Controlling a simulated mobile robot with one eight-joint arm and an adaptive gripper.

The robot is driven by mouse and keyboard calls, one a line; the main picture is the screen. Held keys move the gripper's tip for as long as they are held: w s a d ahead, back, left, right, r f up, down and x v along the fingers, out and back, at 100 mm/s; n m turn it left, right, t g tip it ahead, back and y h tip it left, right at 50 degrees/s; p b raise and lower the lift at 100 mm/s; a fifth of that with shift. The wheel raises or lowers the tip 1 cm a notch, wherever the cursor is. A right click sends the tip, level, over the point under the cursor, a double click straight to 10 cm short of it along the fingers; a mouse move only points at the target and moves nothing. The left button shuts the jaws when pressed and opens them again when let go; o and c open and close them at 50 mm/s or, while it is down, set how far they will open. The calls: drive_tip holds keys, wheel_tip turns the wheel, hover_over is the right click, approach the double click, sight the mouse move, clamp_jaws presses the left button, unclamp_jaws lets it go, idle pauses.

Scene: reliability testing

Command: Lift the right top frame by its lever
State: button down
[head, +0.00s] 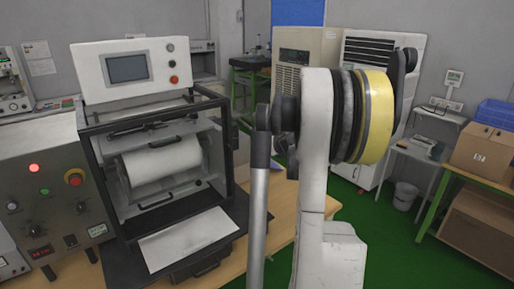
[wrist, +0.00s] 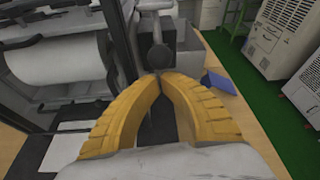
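The test machine (head: 82,150) has a black open frame, a white roll (head: 162,163) and a screen on top. The wrist view shows the white roll (wrist: 62,65) at left. In the head view my arm hides the gripper and lever.
A control panel (head: 60,185) with buttons stands left of the machine. A wooden table (wrist: 225,110) with a blue item (wrist: 218,83) lies to the right. White cabinets (head: 375,60), a side table with boxes (head: 485,150) and green floor lie beyond.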

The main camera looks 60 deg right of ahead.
wheel_tip(320, 180, up, 8)
drive_tip(key=g+p, duration=0.1)
drive_tip(key=p, duration=0.5)
drive_tip(key=shift+s+r+p, duration=0.25)
drive_tip(key=shift+s+p, duration=0.05)
drive_tip(key=shift+s, duration=0.05)
drive_tip(key=shift+d, duration=0.1)
wheel_tip(320, 180, down, 6)
drive_tip(key=s+b, duration=0.1)
drive_tip(key=b, duration=0.3)
drive_tip(key=r+p+v, duration=0.1)
drive_tip(key=p+v, duration=0.1)
drive_tip(key=v, duration=0.8)
drive_tip(key=shift+r, duration=0.35)
